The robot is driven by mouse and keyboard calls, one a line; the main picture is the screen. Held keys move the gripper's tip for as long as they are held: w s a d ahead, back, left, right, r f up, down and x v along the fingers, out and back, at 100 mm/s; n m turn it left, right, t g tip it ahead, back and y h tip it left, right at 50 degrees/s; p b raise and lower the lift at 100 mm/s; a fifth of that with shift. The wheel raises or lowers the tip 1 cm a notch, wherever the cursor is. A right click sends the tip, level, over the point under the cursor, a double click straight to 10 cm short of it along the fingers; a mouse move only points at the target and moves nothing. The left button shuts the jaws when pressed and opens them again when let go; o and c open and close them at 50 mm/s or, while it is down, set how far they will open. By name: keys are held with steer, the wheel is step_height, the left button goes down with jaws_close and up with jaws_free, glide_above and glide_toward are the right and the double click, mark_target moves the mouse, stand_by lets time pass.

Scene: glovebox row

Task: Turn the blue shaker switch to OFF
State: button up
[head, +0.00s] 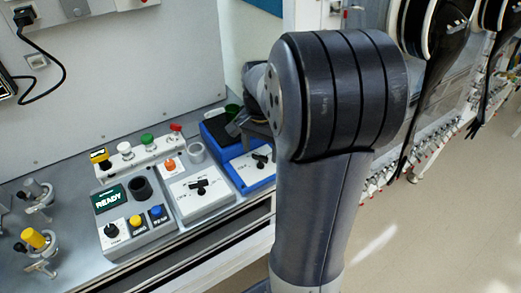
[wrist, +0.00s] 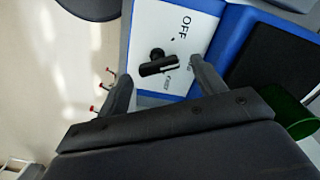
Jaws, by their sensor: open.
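The blue shaker (head: 262,182) stands on the bench in the head view, with a white top plate and a black switch (head: 262,157). In the wrist view the white plate (wrist: 150,25) carries the word OFF near its upper end. The black switch (wrist: 155,66) has a bar handle with a pale line along it, lying roughly crosswise in the picture, not toward OFF. Other labels beside it are small or partly covered. My gripper (wrist: 160,70) is open, its fingers on either side of the switch in the picture. Contact cannot be told.
Left of the shaker is a white-topped device (head: 187,205) with a similar black switch. A grey box (head: 140,240) with a READY display stands further left. A green cup (wrist: 292,118) is beside the shaker's dark platform (wrist: 270,70). Valves stand at the bench's left.

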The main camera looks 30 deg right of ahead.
steer(key=shift+f, duration=0.4)
steer(key=shift+c, duration=0.3)
steer(key=c, duration=0.9)
